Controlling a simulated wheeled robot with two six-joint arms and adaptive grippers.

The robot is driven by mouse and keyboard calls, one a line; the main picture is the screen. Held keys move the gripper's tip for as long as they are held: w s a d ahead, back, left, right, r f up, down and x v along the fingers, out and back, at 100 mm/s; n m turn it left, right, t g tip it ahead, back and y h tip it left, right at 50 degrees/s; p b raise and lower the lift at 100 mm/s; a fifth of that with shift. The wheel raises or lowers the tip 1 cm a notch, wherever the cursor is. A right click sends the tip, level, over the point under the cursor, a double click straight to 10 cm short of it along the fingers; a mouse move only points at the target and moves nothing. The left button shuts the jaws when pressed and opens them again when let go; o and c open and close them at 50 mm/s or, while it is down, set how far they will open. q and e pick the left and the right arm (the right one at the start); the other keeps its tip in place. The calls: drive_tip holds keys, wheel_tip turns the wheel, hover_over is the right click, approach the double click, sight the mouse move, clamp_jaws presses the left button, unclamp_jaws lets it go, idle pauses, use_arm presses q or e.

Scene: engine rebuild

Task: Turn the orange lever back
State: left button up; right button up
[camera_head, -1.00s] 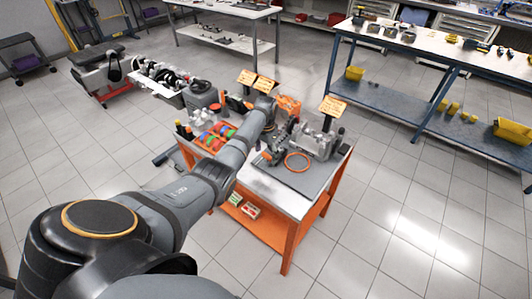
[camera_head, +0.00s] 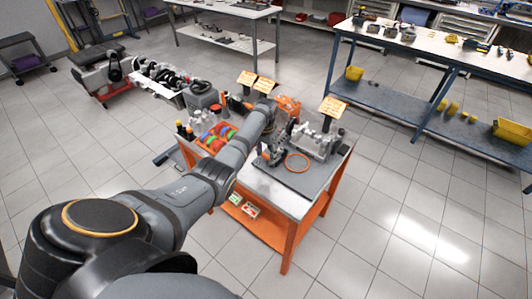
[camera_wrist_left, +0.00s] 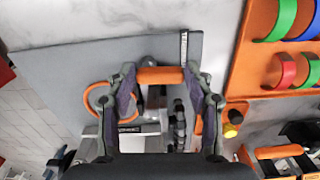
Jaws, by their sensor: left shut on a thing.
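The orange lever (camera_wrist_left: 160,75) shows in the left wrist view as a short orange bar lying across between my fingertips. My left gripper (camera_wrist_left: 159,82) is shut on it, with one finger at each end of the bar. In the head view my left gripper (camera_head: 269,155) is low over the grey mat (camera_head: 302,182) on the orange-framed workbench. The lever is too small and too covered by the gripper to make out clearly there. A metal fixture (camera_wrist_left: 152,128) lies partly hidden below the lever in the wrist view. My right gripper is not in view.
An orange ring (camera_head: 297,163) lies on the mat beside the gripper. A grey metal housing (camera_head: 318,142) stands behind it. An orange tray (camera_head: 213,137) with coloured rings is at the left of the bench. Orange signs (camera_head: 332,107) stand at the back. The mat's front is clear.

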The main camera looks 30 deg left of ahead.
use_arm(q)
drive_tip(key=n+p, duration=0.3)
drive_tip(key=shift+s+d+r, duration=0.15)
drive_tip(key=shift+s+r, duration=0.1)
drive_tip(key=shift+s, duration=0.05)
drive_tip(key=n+p, duration=0.2)
drive_tip(key=n, duration=0.1)
drive_tip(key=n+p, duration=0.1)
drive_tip(key=shift+s+d+f+n, duration=0.1)
drive_tip(key=shift+s+d+n, duration=0.15)
drive_tip(key=shift+n, duration=0.15)
drive_tip(key=n, duration=0.1)
drive_tip(key=n+p, duration=0.1)
drive_tip(key=n, duration=0.1)
drive_tip(key=n+p, duration=0.1)
drive_tip(key=shift+s+d, duration=0.15)
drive_tip(key=shift+d, duration=0.15)
drive_tip(key=shift+d+n+p, duration=0.2)
drive_tip(key=shift+n+p, duration=0.1)
drive_tip(key=shift+n, duration=1.1)
drive_tip(key=shift+d+n+p, duration=0.15)
drive_tip(key=shift+n+p, duration=0.15)
drive_tip(key=shift+n, duration=1.1)
